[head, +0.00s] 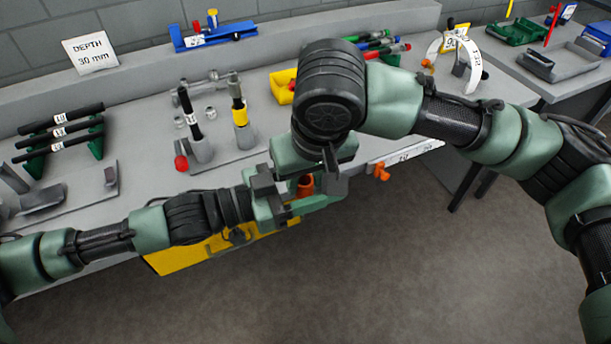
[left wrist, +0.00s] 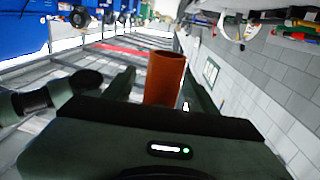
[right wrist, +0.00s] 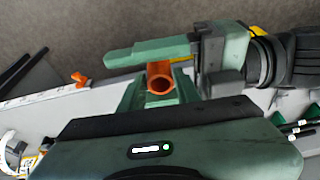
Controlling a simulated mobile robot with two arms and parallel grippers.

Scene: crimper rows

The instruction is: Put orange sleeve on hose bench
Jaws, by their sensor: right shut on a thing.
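The orange sleeve (head: 305,185) is a short, hollow tube in front of the bench's front edge. My right gripper (right wrist: 160,85) is shut on it, and its open end shows in the right wrist view. My left gripper (head: 298,208) is just below the right one, with its fingers apart. In the left wrist view the sleeve (left wrist: 164,78) stands between the left fingers, with a gap on the left side. The grey bench (head: 135,112) carries black hoses (head: 60,131) on green racks at the left. My right arm hides part of the bench.
Two upright black pieces (head: 240,103) stand in grey holders, one with a yellow band. A yellow bin (head: 283,88), a blue rack (head: 215,36) and a "DEPTH 30 mm" sign (head: 90,52) are behind. An orange knob (head: 382,173) is at the front edge. Open floor (head: 420,260) lies in front.

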